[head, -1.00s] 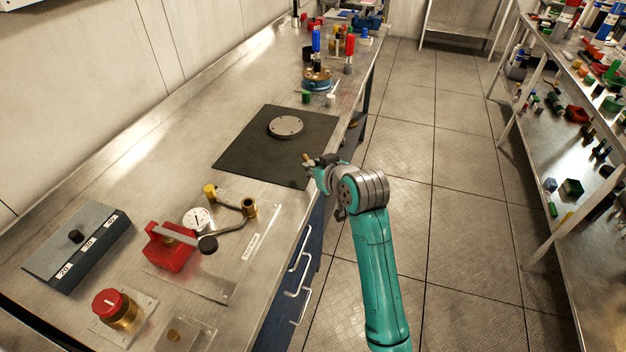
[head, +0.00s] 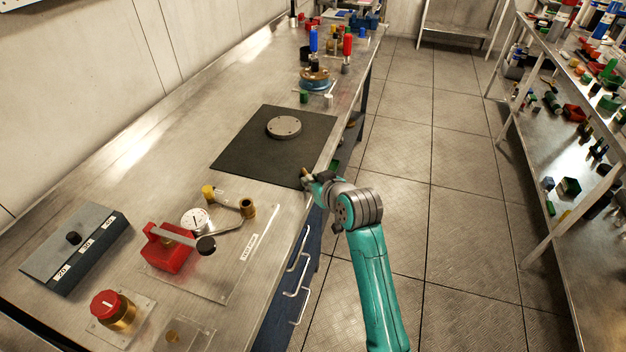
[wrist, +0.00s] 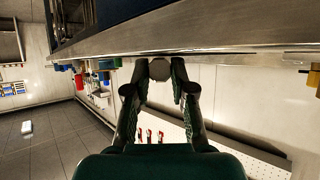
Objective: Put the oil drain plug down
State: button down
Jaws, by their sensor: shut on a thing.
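My gripper (head: 308,180) is at the front edge of the workbench, by the near right corner of the black mat. It is shut on a small brass-coloured piece, the oil drain plug (head: 304,172), which shows at its tip. In the wrist view both fingers of my gripper (wrist: 160,75) close around the plug, seen as a round greyish end (wrist: 160,69). The bench edge lies right behind it there. Whether the plug touches the bench or mat, I cannot tell.
The black mat (head: 240,150) bears a round grey flange (head: 284,127) and is otherwise bare. A blue-based valve (head: 314,82) stands beyond the mat.

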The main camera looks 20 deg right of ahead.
jog(key=shift+f, duration=0.3)
jog(key=c, duration=1.2)
grip_release()
jog(key=shift+o, duration=1.1)
jog(key=shift+f, duration=0.15)
jog(key=shift+s, duration=0.1)
jog(key=shift+r, duration=0.3)
jog(key=r+v, duration=0.1)
jog(key=v, duration=1.1)
